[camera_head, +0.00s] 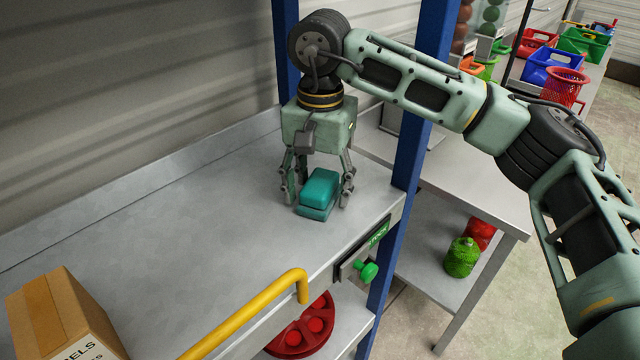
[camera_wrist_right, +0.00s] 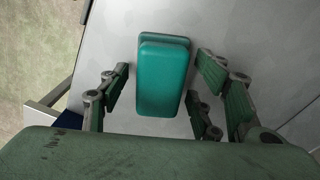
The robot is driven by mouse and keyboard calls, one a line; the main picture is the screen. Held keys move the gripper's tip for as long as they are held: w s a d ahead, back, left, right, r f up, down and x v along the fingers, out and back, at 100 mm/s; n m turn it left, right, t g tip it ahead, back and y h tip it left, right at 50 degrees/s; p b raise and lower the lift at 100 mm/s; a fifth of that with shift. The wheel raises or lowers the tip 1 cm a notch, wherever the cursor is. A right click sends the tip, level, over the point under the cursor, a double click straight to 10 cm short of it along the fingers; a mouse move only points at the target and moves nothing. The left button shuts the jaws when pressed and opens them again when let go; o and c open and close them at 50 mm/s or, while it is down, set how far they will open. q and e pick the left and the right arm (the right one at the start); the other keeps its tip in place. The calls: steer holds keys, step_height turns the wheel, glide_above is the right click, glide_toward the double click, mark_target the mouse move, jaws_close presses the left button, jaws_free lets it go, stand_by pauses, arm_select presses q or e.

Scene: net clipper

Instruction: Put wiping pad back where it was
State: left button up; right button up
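The wiping pad (camera_head: 320,187) is a teal rounded block in two layers on the grey metal shelf, near its right end. It also shows in the right wrist view (camera_wrist_right: 162,78), at the top centre. My right gripper (camera_head: 318,196) points down over the pad, with its fingers spread on both sides of it. In the right wrist view the gripper (camera_wrist_right: 165,97) is open, with gaps between the finger pads and the block. My left gripper is not in view.
Blue posts (camera_head: 408,150) flank the shelf's right end. A yellow handle (camera_head: 250,312) and a green knob (camera_head: 368,272) are at the front edge. A cardboard box (camera_head: 62,318) stands at the left front. The shelf's middle (camera_head: 180,215) is clear.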

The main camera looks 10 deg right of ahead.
mark_target(320, 181)
steer(key=shift+r, duration=0.4)
step_height(320, 181, up, 12)
steer(key=shift+f+b, duration=0.25)
steer(key=shift+b, duration=0.2)
